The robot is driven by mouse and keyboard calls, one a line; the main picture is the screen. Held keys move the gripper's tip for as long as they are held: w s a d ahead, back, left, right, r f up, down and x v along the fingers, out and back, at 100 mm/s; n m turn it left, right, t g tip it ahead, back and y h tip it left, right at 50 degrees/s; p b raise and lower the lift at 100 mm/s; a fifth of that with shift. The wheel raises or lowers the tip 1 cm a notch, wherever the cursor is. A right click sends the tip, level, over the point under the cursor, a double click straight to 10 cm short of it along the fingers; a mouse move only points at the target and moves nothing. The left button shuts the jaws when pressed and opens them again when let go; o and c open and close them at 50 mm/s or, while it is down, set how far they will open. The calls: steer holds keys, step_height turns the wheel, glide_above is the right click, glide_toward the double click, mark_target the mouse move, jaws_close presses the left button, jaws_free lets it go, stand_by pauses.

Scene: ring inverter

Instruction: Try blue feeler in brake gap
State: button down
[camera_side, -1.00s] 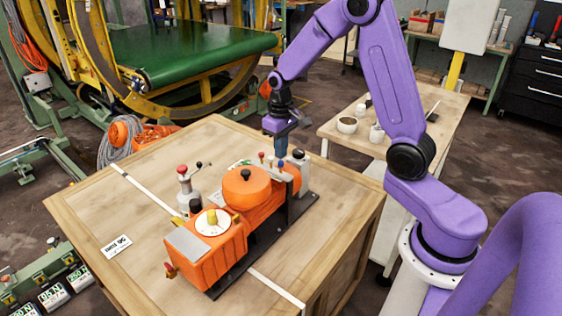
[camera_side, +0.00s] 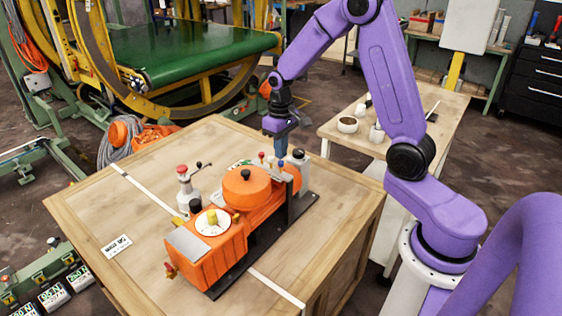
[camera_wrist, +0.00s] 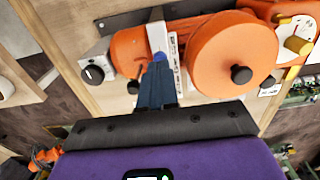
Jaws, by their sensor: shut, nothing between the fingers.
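The orange machine (camera_side: 207,258) with a round orange drum (camera_side: 247,187) is on a dark base plate on the wooden crate top. A small blue knob, apparently the blue feeler's (camera_wrist: 160,57), is directly at my fingertips in the wrist view, mostly hidden by them. A small red knob (camera_side: 262,155) stands beside that spot in the side view. My gripper (camera_side: 281,153) points down over the machine's far end, its fingers shut with nothing held; it also shows in the wrist view (camera_wrist: 158,68). I cannot make out the brake gap.
A grey block with a dark knob (camera_wrist: 96,72) sits beside the motor end. A side table (camera_side: 335,124) with cups is behind at right. The crate's left top is mostly clear.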

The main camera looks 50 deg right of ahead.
mark_target(281, 162)
steer(key=shift+f, duration=1.15)
stand_by(1.0)
steer(key=shift+r, duration=3.55)
steer(key=s+a+r+n, duration=0.3)
steer(key=s+a+n, duration=0.3)
steer(key=s+a, duration=0.55)
steer(key=s+n, duration=0.6)
steer(key=s, duration=1.1)
steer(key=shift+s+a+n, duration=0.3)
steer(key=shift+a, duration=0.1)
steer(key=shift+r, duration=0.1)
